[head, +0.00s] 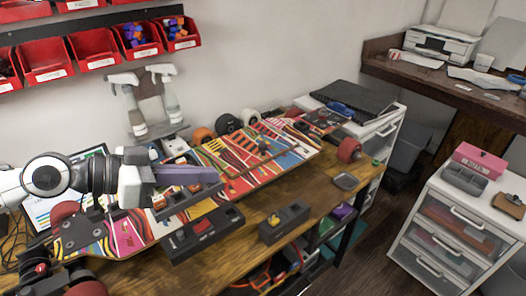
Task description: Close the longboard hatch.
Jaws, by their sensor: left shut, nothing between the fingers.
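The longboard (283,149), with a bright striped deck, lies along the workbench from lower left to upper right. A dark-walled open compartment (205,196) shows near its middle, partly covered by my left gripper. A striped panel with a dark edge lies just right of the compartment; I cannot tell clearly whether it is the hatch lid. My left gripper (212,176) comes in from the left, shut and empty, with its purple-grey fingers over the compartment area. I cannot tell whether it touches anything. My right gripper is not in view.
A black box (205,233) with a red item and a dark bin (284,222) stand at the bench's front edge. Spray bottles (165,97) stand behind the board. A red wheel (349,150) and small grey tray (345,181) are at right. Red bins (94,48) hang above.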

